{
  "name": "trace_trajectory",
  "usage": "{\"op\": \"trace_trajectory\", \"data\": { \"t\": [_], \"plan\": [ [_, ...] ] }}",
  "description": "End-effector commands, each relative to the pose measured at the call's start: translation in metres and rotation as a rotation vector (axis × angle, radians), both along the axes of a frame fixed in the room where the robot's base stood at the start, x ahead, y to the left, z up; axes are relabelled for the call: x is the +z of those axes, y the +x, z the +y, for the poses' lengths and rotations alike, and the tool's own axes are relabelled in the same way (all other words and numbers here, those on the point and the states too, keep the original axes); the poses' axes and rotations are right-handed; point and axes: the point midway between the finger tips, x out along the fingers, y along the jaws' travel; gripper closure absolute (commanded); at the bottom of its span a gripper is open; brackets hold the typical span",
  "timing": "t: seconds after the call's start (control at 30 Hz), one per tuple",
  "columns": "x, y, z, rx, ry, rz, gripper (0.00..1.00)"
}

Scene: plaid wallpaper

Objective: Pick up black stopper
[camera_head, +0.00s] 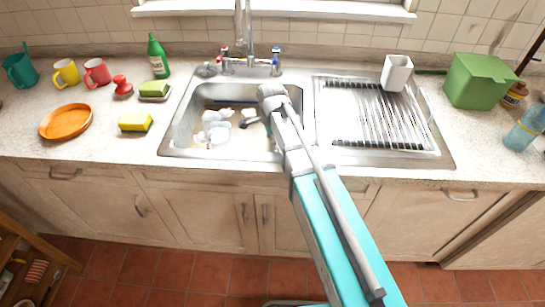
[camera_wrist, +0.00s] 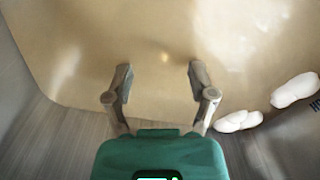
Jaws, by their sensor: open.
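I cannot make out a black stopper in either view. The sink basin (camera_head: 183,125) holds brownish water with white foam (camera_head: 213,128) on it. Beyond the fingers is a tan, murky surface with a small bright spot, and foam (camera_wrist: 295,90) lies to the right. Anything under the water or behind my arm is hidden.
The tap (camera_head: 247,40) stands behind the basin. A ribbed drainboard (camera_head: 437,145) with a white cup (camera_head: 396,72) is on the right. On the left counter are a yellow sponge (camera_head: 135,122), an orange plate (camera_head: 66,122) and a green bottle (camera_head: 157,57). The basin walls surround my gripper.

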Motion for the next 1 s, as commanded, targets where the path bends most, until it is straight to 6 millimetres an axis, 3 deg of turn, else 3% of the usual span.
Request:
{"op": "trace_trajectory", "data": {
  "t": [0.37,1.0],
  "plan": [
    [-0.004,0.000,-0.001,-0.001,0.000,0.000,0.28],
    [-0.049,0.000,-0.007,-0.002,0.000,0.000,0.28]
  ]
}}
